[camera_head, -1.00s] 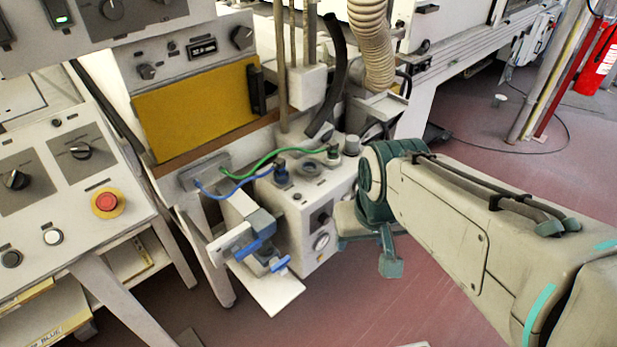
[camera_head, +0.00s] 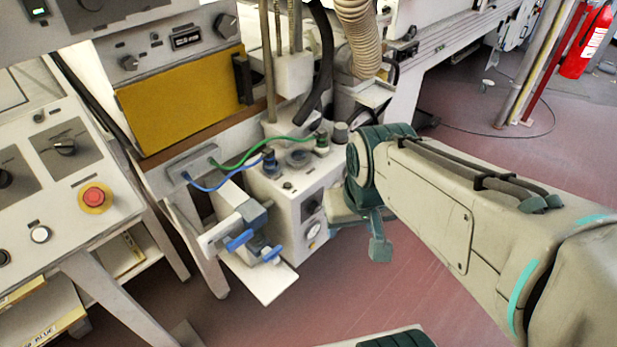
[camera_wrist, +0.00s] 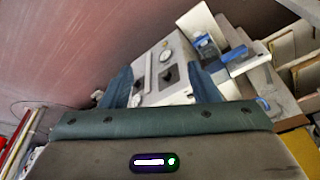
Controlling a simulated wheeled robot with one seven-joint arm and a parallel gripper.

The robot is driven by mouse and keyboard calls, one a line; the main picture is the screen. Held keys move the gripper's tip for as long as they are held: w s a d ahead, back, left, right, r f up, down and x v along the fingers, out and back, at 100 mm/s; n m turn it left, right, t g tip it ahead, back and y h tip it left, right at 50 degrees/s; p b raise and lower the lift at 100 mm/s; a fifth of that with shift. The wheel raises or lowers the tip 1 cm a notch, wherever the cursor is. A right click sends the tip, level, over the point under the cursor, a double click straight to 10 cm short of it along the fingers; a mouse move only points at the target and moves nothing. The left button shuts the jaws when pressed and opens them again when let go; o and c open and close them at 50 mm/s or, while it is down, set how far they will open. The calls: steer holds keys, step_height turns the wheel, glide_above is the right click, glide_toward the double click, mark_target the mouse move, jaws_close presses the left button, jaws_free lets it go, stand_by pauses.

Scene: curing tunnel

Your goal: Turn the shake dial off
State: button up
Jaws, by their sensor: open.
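No label is readable, so I cannot tell which control is the shake dial. A white box (camera_head: 290,222) in the middle of the head view has a black square control (camera_head: 312,205) and a round white gauge (camera_head: 313,231) on its front face. In the wrist view, the same black control (camera_wrist: 169,74) and gauge (camera_wrist: 165,56) lie ahead, between the fingers in the picture. My gripper (camera_wrist: 160,88) is open and empty, its two blue-green fingers spread apart. In the head view, my gripper is just right of the box, partly hidden by my arm.
A blue-handled clamp (camera_head: 240,240) juts out left of the box front. Blue and green cables (camera_head: 262,150) run across the box top. A panel (camera_head: 70,180) with dials and a red button (camera_head: 95,196) stands at left. Red floor at right is open.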

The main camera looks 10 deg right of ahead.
step_height(320, 180, down, 9)
steer(key=w+a+m+g+y+b, duration=0.25)
steer(key=m+g+y, duration=0.2)
steer(key=m, duration=0.45)
steer(key=m+t+y+b, duration=0.55)
steer(key=m+t, duration=0.95)
steer(key=m, duration=1.5)
glide_toward(318, 209)
steer(key=shift+y, duration=0.9)
steer(key=x, duration=0.3)
steer(key=p+x, duration=0.1)
steer(key=x, duration=0.1)
steer(key=f+p+x, duration=0.1)
steer(key=x, duration=0.2)
steer(key=shift+w+d+f, duration=0.1)
steer(key=shift+w+d, duration=0.05)
steer(key=shift+w, duration=0.45)
steer(key=shift+c, duration=0.3)
steer(key=c, duration=0.9)
